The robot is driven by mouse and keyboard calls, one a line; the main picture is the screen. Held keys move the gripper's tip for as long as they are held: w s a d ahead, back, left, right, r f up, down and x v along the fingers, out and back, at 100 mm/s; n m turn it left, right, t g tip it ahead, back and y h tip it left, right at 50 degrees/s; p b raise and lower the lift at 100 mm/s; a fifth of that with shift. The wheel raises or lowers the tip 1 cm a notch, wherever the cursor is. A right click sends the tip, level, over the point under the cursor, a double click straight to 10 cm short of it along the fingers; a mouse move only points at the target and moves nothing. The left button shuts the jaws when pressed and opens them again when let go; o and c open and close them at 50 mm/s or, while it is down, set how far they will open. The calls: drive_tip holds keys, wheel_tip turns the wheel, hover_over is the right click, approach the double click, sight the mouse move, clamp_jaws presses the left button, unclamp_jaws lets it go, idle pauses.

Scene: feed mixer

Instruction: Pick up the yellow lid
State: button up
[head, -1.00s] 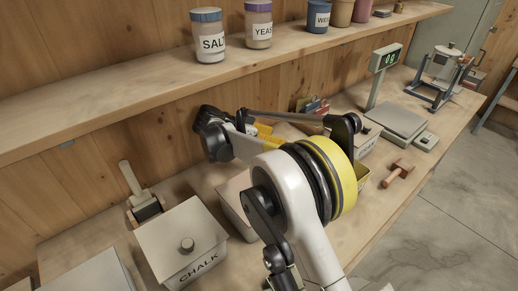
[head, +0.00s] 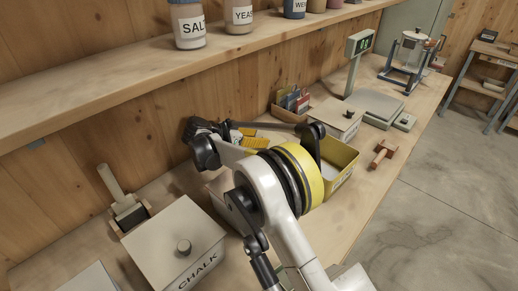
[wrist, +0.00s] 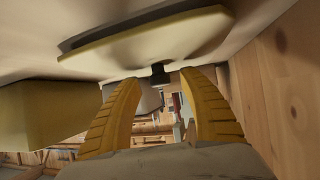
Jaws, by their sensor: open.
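The yellow lid (wrist: 145,40) shows in the wrist view as a pale yellow slab with a dark knob (wrist: 160,73), near the top of the picture. My gripper (wrist: 160,78) is open, with its two yellow ribbed fingers on either side of the knob in that picture. I cannot tell whether they touch it. In the head view my gripper (head: 246,137) is low over the bench near the back wall, partly hidden by my arm. I cannot make out the lid there.
An open yellow bin (head: 346,172) stands right of my arm; a yellow box side (wrist: 45,115) shows in the wrist view. The chalk box (head: 172,240), a brush (head: 124,205), a lidded box (head: 337,116), a scale (head: 374,108) and a wooden mallet (head: 383,153) share the bench (head: 352,215). A shelf (head: 130,85) overhangs behind.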

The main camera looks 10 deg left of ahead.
drive_tip(key=shift+w+d+f, duration=0.15)
drive_tip(key=shift+w+f, duration=0.05)
drive_tip(key=shift+w, duration=0.05)
drive_tip(key=shift+r, duration=0.15)
clamp_jaws()
